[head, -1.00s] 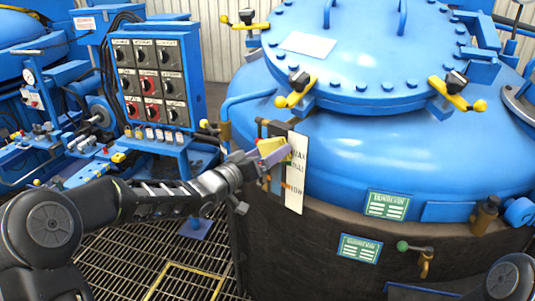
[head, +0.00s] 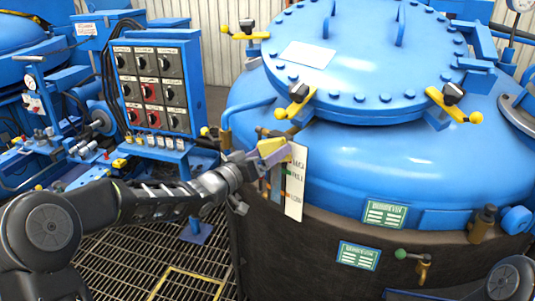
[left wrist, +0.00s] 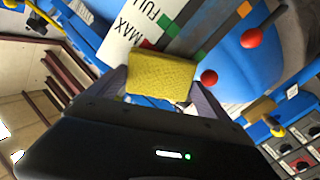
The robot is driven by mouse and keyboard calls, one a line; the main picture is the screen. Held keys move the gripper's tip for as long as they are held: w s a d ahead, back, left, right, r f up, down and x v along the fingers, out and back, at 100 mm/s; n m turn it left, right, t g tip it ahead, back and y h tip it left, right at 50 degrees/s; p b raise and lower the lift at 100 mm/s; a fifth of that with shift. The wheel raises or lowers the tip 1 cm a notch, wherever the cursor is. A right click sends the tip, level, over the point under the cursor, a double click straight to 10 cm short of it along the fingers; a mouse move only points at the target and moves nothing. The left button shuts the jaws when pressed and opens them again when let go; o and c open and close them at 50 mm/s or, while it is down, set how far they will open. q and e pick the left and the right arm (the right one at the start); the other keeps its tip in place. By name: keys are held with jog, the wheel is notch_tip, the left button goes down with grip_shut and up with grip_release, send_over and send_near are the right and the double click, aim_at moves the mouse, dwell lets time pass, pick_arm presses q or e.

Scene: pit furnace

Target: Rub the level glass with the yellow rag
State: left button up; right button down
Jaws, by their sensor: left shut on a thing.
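My left gripper (head: 268,157) is shut on the yellow rag (head: 274,152), a folded pad that also shows between the fingers in the left wrist view (left wrist: 161,75). The rag is at the upper end of the level glass (head: 276,182), on the front of the blue vessel. A white scale plate (head: 296,182) with coloured marks stands beside the glass. In the left wrist view the scale plate (left wrist: 135,30) reads MAX and FULL beyond the rag. The rag hides part of the gauge, and I cannot tell whether it touches the glass. My right gripper is out of view.
The blue vessel (head: 400,160) with a bolted lid and yellow-handled clamps fills the right. A switch panel (head: 153,85) stands to the left. Red balls (left wrist: 250,38) stick out near the gauge. A green-knobbed valve (head: 415,258) is low on the right. Grating floor lies below my arm.

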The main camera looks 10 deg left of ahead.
aim_at(275, 189)
pick_arm(q)
jog(key=shift+f+b, duration=1.3)
jog(key=shift+f, duration=0.5)
jog(key=shift+f+b, duration=1.35)
jog(key=shift+f, duration=0.5)
jog(key=shift+f+b, duration=1.4)
jog(key=shift+f, duration=0.3)
jog(key=shift+f, duration=0.1)
jog(key=shift+f+b, duration=1.4)
jog(key=shift+f, duration=0.35)
